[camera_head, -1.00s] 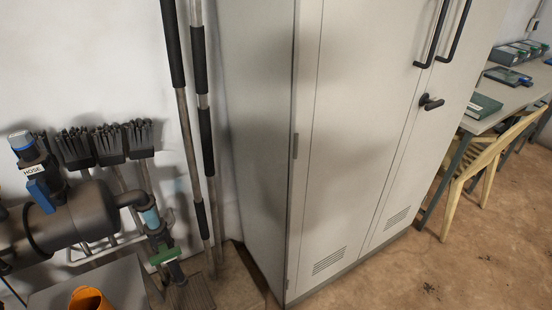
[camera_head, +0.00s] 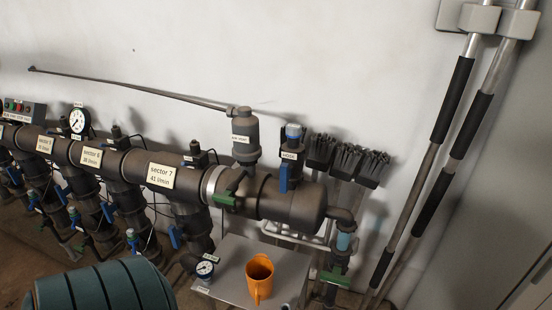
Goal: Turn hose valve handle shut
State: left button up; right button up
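The hose valve stands on top of the right end of the dark manifold pipe (camera_head: 296,205), beside a small white "HOSE" label (camera_head: 289,155). Its blue lever handle (camera_head: 284,178) hangs down along the front of the valve, below a blue-and-silver cap (camera_head: 293,131). Neither of my grippers shows in the head view, so nothing is seen touching the handle.
Green handles sit on the manifold (camera_head: 226,200) and lower right pipe (camera_head: 335,278). An orange jug (camera_head: 259,277) stands on a grey stand (camera_head: 233,252) in front. A dark green ribbed drum (camera_head: 104,290) is at front left. Brushes (camera_head: 347,160) and poles (camera_head: 432,160) line the wall.

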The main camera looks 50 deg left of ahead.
aim_at(285, 171)
jog(key=u, duration=1.4)
